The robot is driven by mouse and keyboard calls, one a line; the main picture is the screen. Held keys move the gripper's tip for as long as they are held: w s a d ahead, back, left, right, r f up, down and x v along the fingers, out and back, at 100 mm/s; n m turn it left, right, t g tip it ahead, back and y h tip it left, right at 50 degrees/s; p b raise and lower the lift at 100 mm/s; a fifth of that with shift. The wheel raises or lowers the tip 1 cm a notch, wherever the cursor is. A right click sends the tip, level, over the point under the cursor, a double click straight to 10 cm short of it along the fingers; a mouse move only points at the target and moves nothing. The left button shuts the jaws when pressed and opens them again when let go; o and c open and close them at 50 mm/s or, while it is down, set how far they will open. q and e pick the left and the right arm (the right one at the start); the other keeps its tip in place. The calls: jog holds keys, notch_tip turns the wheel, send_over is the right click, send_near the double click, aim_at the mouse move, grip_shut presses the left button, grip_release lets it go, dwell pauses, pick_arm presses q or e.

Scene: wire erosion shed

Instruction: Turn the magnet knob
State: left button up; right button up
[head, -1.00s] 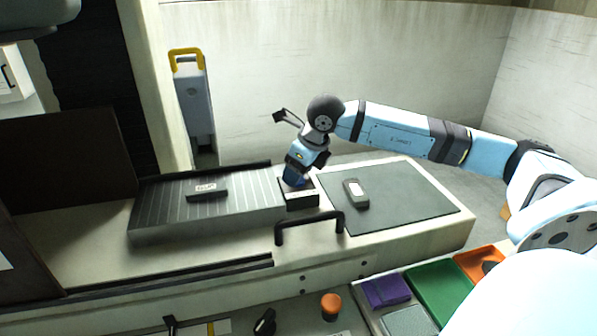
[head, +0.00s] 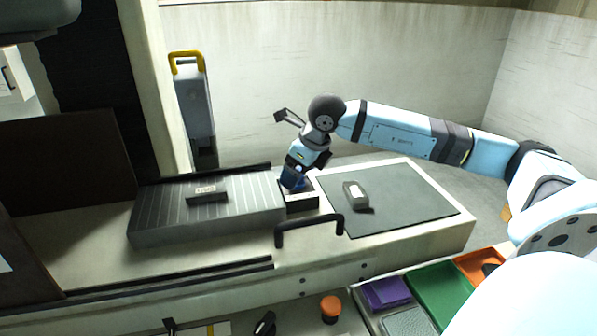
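The grey ribbed magnet block (head: 230,222) sits on the light machine bed, with a small dark labelled piece (head: 207,194) on top. A small block with a dark top and pale front (head: 301,201) stands at its right end. My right gripper (head: 291,186) reaches down to this block from behind, at the block's right end. The magnet knob cannot be made out; the gripper and wrist cover that spot. The fingers are too small and hidden to show whether they are open or shut. My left gripper is not in view.
A dark mat (head: 400,205) with a small dark device (head: 355,194) lies to the right. A black handle (head: 310,226) rises at the front edge. Purple (head: 387,292), green (head: 440,288) and orange (head: 474,264) trays are at lower right. A grey yellow-handled unit (head: 194,105) stands behind.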

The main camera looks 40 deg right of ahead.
pick_arm(q)
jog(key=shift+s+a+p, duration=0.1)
jog(key=shift+p, duration=0.5)
pick_arm(e)
jog(key=v, duration=1.3)
jog(key=shift+s, duration=0.1)
